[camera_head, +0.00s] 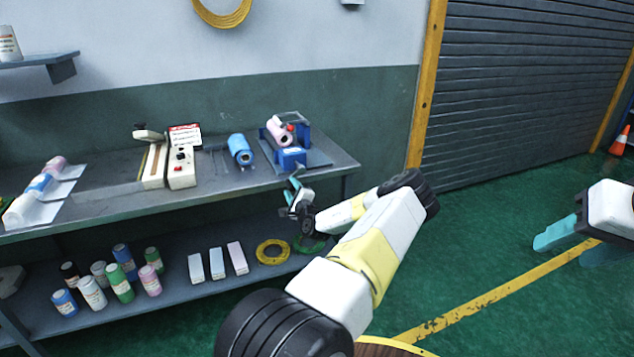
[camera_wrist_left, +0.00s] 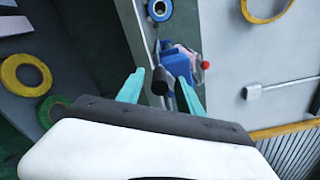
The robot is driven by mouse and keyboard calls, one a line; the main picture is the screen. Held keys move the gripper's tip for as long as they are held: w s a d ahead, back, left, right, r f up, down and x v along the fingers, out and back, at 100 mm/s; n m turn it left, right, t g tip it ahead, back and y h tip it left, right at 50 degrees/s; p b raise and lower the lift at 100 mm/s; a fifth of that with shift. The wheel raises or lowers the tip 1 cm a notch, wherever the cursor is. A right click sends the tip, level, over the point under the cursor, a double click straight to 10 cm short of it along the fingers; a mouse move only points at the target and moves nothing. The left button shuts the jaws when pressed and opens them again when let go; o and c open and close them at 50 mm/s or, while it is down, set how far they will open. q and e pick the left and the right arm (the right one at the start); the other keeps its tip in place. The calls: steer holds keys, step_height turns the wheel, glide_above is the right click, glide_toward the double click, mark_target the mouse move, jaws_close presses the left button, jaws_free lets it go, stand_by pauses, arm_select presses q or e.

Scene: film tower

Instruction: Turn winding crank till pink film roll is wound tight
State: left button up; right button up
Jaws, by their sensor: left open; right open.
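My left gripper (camera_head: 294,185) is open at the bench's front edge. My right gripper (camera_head: 572,243) is open over the floor, far right.
A blue film roll (camera_head: 240,150) stands left of the device, beside a white sealing machine (camera_head: 181,167). The lower shelf (camera_head: 190,308) holds bottles, boxes and a yellow ring (camera_head: 272,252).

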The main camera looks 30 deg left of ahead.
arm_select(q)
steer(key=v, duration=0.6)
steer(key=shift+s, duration=0.1)
stand_by(0.3)
